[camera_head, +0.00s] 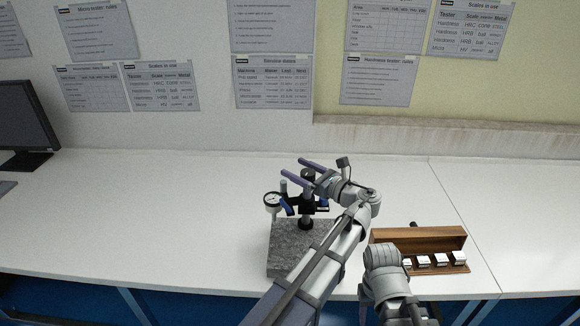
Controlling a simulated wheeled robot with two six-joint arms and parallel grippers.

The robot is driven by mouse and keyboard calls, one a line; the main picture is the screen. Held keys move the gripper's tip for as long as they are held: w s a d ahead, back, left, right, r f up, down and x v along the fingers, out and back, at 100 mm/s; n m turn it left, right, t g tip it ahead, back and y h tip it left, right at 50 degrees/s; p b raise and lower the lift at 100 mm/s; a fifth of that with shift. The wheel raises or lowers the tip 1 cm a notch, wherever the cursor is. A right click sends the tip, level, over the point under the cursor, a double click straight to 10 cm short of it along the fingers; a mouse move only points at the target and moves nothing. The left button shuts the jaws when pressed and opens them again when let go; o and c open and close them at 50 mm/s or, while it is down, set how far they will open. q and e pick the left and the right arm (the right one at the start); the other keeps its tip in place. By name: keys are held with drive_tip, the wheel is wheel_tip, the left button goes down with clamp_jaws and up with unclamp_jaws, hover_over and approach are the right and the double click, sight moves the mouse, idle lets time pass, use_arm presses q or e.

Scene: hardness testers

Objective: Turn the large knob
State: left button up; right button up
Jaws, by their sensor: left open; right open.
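A comparator stand with a grey granite base (285,248), a dark upright post and a round white dial gauge (271,199) stands on the white bench. Dark and blue knob-like parts (290,208) sit at its clamp around the post. Which of these is the large knob is too small to tell. My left gripper (293,167) is open, its two purple fingers pointing left at the top of the stand, above the clamp. Whether a finger touches the post is unclear. My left arm covers the stand's right side. My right arm shows at the bottom right; its fingers cannot be made out.
An open wooden box (425,238) with several metal blocks lies right of the stand, beside my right arm. A dark monitor (25,120) stands at the far left. The bench (130,215) is clear between monitor and stand. Paper sheets hang on the wall behind.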

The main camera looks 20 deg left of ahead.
use_arm(q)
drive_tip(key=shift+d+r, duration=0.1)
drive_tip(key=shift+d, duration=0.05)
clamp_jaws()
idle(0.5)
